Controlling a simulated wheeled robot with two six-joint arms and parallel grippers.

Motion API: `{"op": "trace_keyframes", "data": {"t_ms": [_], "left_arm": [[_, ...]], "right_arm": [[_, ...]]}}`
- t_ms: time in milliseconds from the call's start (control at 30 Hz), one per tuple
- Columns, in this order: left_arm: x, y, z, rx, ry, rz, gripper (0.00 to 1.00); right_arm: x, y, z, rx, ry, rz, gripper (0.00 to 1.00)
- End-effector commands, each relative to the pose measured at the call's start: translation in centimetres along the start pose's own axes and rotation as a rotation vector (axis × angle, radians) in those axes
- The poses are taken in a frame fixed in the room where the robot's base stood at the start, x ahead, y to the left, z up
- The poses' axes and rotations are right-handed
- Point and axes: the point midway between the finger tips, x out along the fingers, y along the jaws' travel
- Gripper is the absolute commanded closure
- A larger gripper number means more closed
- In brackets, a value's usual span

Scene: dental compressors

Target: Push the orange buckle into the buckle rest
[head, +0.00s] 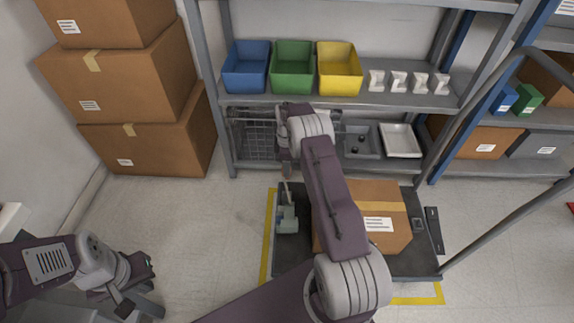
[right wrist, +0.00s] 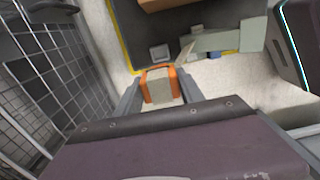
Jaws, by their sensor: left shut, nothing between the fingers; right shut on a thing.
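The orange buckle (right wrist: 158,85) shows in the right wrist view, an orange frame around a pale grey-beige middle. My right gripper (right wrist: 158,98) is shut on it, one finger on each side, above the pale floor by the dark cart deck. In the head view my right arm hides the buckle and most of that gripper. A small grey square piece (right wrist: 160,53) sits at the deck's edge, just beyond the buckle; I cannot tell for sure whether it is the buckle rest. My left gripper (head: 134,292) is shut and empty at the lower left, far from the cart.
The dark cart deck (head: 290,262) carries a cardboard box (head: 385,212) and a grey-green piece (head: 287,218) with a strap. A shelf rack (head: 290,101) with bins stands behind. A wire basket (head: 257,140) is close to my right wrist. Floor left of the cart is clear.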

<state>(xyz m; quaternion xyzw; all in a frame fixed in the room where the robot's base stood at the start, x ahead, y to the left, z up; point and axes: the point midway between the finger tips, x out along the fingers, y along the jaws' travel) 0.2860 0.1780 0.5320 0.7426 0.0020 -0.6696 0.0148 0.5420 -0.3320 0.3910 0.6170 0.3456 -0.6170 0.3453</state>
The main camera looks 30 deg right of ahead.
Motion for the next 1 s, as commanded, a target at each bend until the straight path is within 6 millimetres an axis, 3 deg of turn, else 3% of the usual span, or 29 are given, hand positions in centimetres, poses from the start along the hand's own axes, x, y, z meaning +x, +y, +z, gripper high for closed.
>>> {"op": "trace_keyframes", "data": {"t_ms": [33,1000], "left_arm": [[0.9,0.0,0.1,0.000,0.000,0.000,1.00],[9.3,-0.2,1.0,0.000,0.000,0.000,1.00]], "right_arm": [[1.0,0.0,0.0,0.000,0.000,0.000,1.00],[10.5,0.0,0.0,0.000,0.000,0.001,1.00]]}}
